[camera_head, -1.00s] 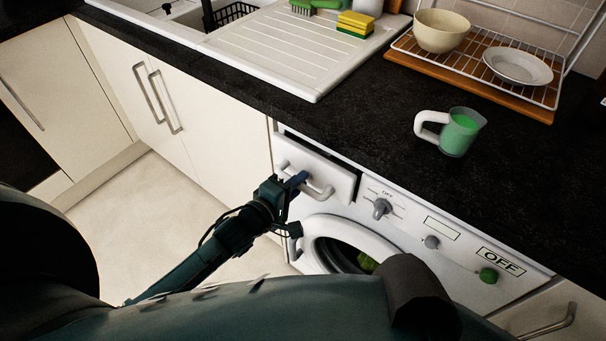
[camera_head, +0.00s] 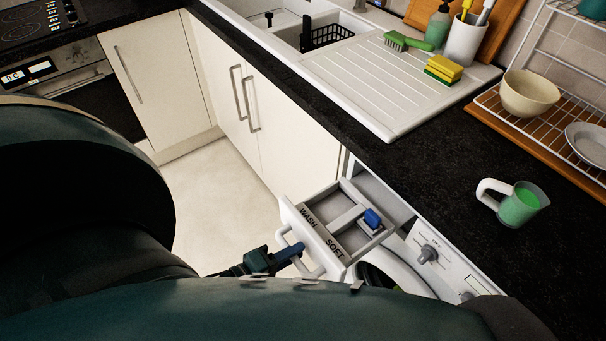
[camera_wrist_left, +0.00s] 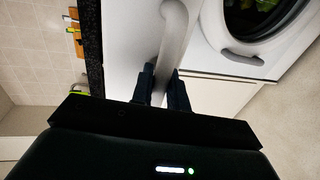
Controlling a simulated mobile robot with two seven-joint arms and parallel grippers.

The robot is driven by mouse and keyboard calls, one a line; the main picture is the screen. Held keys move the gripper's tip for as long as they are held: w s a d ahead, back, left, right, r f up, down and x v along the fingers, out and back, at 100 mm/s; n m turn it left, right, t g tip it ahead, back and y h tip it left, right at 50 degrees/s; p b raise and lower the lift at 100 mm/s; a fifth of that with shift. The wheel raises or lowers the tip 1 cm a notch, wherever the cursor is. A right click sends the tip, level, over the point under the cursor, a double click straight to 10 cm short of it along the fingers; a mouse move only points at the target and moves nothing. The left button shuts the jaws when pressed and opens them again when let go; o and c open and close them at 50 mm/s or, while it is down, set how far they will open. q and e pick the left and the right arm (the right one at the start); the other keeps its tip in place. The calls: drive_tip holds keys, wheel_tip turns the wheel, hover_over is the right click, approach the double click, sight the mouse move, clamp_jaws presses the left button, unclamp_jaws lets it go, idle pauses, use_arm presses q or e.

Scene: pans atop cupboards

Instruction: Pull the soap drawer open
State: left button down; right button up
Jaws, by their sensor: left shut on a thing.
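The soap drawer (camera_head: 338,222) of the washing machine is pulled out, and its inside compartments show. They are marked "WASH" and "SOFT", and a blue piece (camera_head: 372,218) sits in one. My left gripper (camera_head: 294,250) is at the drawer's white handle (camera_head: 303,254), low in the head view. In the left wrist view the fingers (camera_wrist_left: 163,92) are shut around the handle bar (camera_wrist_left: 174,45). My own body hides part of the left arm in the head view. My right gripper is not in view.
The washing machine's round door (camera_head: 392,272) and knob (camera_head: 428,254) are just right of the drawer. The dark worktop (camera_head: 430,165) above holds a measuring jug of green liquid (camera_head: 518,205). Cupboards (camera_head: 290,140) stand to the left, and the floor (camera_head: 215,195) in front of them is clear.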

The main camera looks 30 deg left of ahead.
use_arm(q)
drive_tip(key=shift+s+a, duration=0.1)
idle(0.3)
drive_tip(key=c, duration=1.7)
unclamp_jaws()
drive_tip(key=shift+s, duration=0.1)
drive_tip(key=v, duration=1.3)
